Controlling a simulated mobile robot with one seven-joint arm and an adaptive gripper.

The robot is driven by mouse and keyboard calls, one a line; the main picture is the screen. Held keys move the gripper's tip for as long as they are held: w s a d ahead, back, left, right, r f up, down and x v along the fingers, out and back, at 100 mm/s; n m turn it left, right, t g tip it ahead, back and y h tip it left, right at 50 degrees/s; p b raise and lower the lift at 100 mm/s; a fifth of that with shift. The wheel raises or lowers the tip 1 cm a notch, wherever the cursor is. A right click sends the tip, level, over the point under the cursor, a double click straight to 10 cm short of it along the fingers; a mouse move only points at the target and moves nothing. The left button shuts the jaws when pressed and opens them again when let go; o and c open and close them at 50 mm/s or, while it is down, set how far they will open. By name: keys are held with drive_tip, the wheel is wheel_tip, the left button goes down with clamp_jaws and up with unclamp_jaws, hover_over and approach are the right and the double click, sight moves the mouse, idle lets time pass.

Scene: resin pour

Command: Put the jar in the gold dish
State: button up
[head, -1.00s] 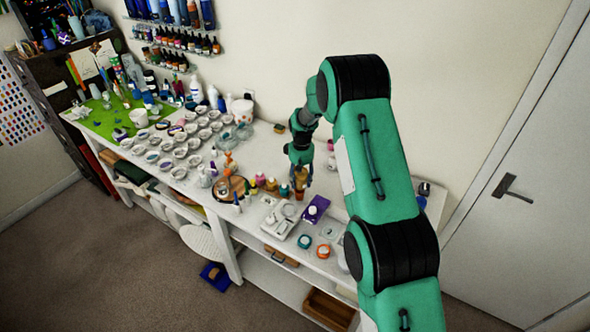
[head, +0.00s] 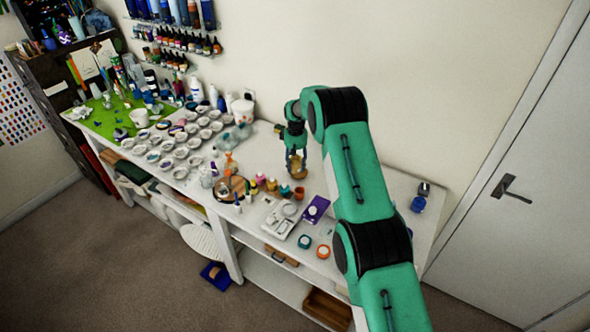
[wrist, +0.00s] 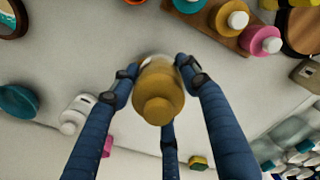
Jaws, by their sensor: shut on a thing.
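My gripper (head: 297,172) is shut on a gold-amber jar (head: 297,163), which hangs above the white table near the wall. In the wrist view the jar (wrist: 160,85) sits between my blue fingers, its narrower round cap toward the camera. The fingers of my gripper (wrist: 160,72) close around its sides. I cannot pick out the gold dish for certain in either view. A small orange-brown cup (head: 299,192) stands on the table just below the jar.
Small colored bottles (head: 272,184) stand left of the gripper. A round wooden board (head: 232,188), a white scale (head: 282,219) and a purple item (head: 316,208) lie nearby. White cups crowd the table's left. A blue bottle (head: 418,204) stands at the right end, where the table has bare room.

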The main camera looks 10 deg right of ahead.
sight(295, 169)
drive_tip(key=shift+w, duration=0.4)
drive_tip(key=shift+f+p, duration=0.3)
drive_tip(key=shift+f, duration=1.4)
drive_tip(key=shift+f, duration=0.2)
drive_tip(key=o, duration=1.4)
drive_tip(key=shift+o, duration=0.2)
drive_tip(key=shift+r, duration=0.1)
drive_tip(key=shift+r+b, duration=0.6)
drive_tip(key=shift+r, duration=5.45)
drive_tip(key=shift+r, duration=0.1)
